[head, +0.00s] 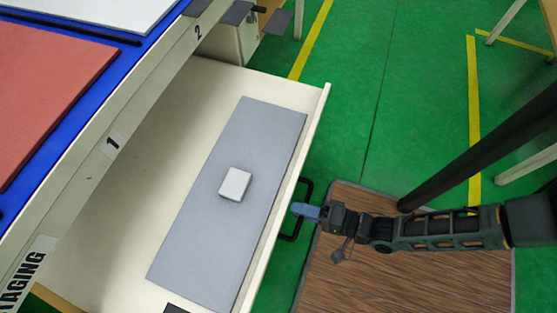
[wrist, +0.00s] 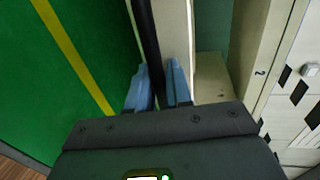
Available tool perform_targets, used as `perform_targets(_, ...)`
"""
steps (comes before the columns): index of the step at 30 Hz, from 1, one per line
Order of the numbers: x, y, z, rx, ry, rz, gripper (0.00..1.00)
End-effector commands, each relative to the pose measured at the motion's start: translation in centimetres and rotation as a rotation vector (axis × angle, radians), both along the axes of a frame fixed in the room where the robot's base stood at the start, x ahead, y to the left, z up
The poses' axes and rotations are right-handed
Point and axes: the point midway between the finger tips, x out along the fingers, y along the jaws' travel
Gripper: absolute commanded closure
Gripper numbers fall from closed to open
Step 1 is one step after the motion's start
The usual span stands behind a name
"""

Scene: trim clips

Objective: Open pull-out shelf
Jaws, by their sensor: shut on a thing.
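The cream pull-out shelf (head: 165,165) stands out from under the blue-edged bench in the head view, with its inside showing. Its black bar handle (head: 294,237) is on the outer front face, on the right. My gripper (head: 304,211) reaches it from the right with its blue fingers at the bar. In the wrist view the dark handle bar (wrist: 147,40) runs between the two blue fingers of my gripper (wrist: 157,88), which are shut on it. The shelf's front panel (wrist: 175,30) shows just right of the bar.
A grey mat (head: 262,140) lies in the shelf with a small white block (head: 235,184) on it. The bench (head: 75,125) carries labels 1 and 2. Green floor (head: 350,110) with yellow lines is open beyond the shelf. A brown wood-look platform (head: 400,275) lies below my arm.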

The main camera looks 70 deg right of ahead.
Motion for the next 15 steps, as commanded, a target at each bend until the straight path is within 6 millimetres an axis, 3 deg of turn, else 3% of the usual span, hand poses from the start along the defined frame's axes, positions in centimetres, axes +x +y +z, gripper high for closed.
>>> perform_targets(6, -3.2, 0.0, -0.1, -0.001, 0.001, 0.001, 1.00)
perform_targets(15, -4.6, 0.0, 0.0, 0.000, 0.000, 0.001, 1.00)
